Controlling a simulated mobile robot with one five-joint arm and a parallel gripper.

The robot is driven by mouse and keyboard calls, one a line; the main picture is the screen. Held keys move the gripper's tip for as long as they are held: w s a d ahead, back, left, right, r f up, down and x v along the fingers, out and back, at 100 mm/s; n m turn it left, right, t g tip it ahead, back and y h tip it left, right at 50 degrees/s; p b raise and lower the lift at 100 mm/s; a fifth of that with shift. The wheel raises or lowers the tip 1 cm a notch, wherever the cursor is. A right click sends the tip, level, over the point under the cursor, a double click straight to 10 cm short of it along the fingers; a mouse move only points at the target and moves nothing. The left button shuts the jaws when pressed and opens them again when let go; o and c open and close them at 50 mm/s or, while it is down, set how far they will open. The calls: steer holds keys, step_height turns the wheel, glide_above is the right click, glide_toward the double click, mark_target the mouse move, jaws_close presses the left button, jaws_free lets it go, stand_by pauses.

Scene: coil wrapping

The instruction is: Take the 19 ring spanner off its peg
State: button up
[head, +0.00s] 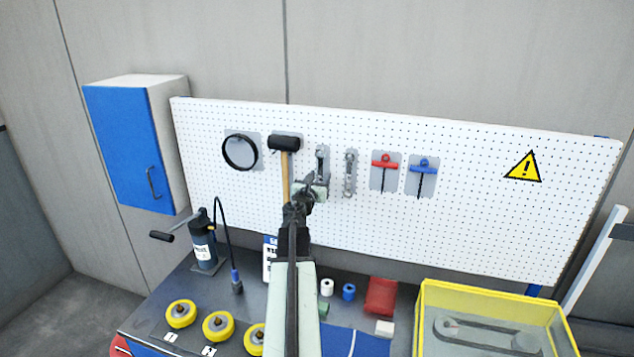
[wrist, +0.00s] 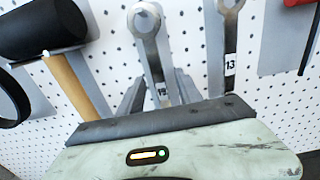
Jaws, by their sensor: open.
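The 19 ring spanner (wrist: 149,40) is grey metal and hangs on the pegboard, its ring end up at its peg. It also shows in the head view (head: 321,155), its lower part hidden by my gripper. A label reading 19 is on its shank. My gripper (wrist: 160,85) is open, with one finger on each side of the shank near the label. I cannot tell whether the fingers touch it. In the head view my gripper (head: 318,184) is in front of the board.
A spanner marked 13 (wrist: 230,50) hangs close on the right. A black-headed mallet (head: 285,144) hangs on the left. Red (head: 384,162) and blue (head: 424,166) T-handled tools hang further right. The bench below holds yellow rollers (head: 218,325) and a yellow-rimmed bin (head: 490,291).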

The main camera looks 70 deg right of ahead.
jaws_close()
steer(key=shift+r, duration=0.15)
steer(key=shift+r+p, duration=0.15)
steer(key=shift+p, duration=0.15)
steer(key=a, duration=0.8)
steer(key=shift+s, duration=0.2)
stand_by(0.6)
